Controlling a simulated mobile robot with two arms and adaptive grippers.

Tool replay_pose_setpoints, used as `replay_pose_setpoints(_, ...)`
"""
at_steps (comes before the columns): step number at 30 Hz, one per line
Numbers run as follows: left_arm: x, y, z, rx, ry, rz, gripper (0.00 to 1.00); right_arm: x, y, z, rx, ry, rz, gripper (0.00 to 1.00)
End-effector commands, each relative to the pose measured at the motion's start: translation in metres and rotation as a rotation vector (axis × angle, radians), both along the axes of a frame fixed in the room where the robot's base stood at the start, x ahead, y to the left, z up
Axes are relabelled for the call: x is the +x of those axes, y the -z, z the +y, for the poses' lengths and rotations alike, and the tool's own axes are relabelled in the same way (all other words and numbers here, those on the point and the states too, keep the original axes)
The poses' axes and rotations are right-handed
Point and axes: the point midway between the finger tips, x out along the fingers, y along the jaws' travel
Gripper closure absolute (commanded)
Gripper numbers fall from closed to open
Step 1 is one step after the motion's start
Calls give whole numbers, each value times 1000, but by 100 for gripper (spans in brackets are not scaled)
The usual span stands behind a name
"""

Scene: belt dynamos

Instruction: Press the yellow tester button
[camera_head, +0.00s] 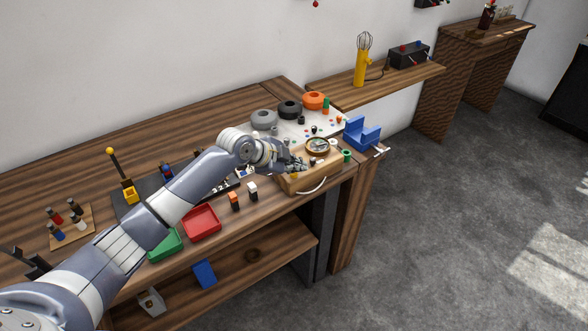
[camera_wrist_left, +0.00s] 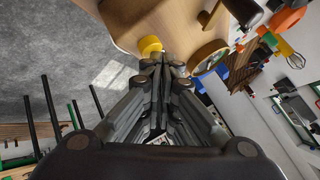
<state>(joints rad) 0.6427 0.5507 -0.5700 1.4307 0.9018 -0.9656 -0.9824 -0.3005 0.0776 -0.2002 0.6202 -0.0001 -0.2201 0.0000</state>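The tester is a light wooden box (camera_head: 305,182) at the front right of the workbench, with a round dial (camera_head: 318,145) on top and a white cord in front. Its yellow button (camera_wrist_left: 150,45) shows in the left wrist view as a short round cap on the wooden face, just beyond my fingertips. My left gripper (camera_head: 299,165) is over the left part of the box. In the left wrist view my left gripper (camera_wrist_left: 160,64) has its fingers together with nothing between them. The fingertips look very close to the button; contact cannot be told. My right gripper is out of view.
A red tray (camera_head: 201,222) and a green tray (camera_head: 165,245) lie along the front edge. A blue block (camera_head: 362,134) stands right of the box. Grey, black and orange rings (camera_head: 314,100) lie behind it on a white board. The floor at right is clear.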

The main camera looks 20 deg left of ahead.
Motion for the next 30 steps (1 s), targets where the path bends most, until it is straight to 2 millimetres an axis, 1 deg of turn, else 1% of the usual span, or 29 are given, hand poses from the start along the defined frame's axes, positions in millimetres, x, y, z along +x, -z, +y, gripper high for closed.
replay_pose_setpoints(1,-2,5,1,3,0,10,100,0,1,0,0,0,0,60)
replay_pose_setpoints(5,-2,4,1,4,0,8,100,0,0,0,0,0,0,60)
replay_pose_setpoints(8,-2,0,1,4,-1,8,100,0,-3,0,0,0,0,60)
replay_pose_setpoints(24,0,-57,1,1,-1,0,100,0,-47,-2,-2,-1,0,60)
replay_pose_setpoints(27,0,-61,1,1,-1,-1,100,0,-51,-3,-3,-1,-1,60)
replay_pose_setpoints(30,0,-60,0,1,-1,-1,100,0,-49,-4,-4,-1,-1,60)
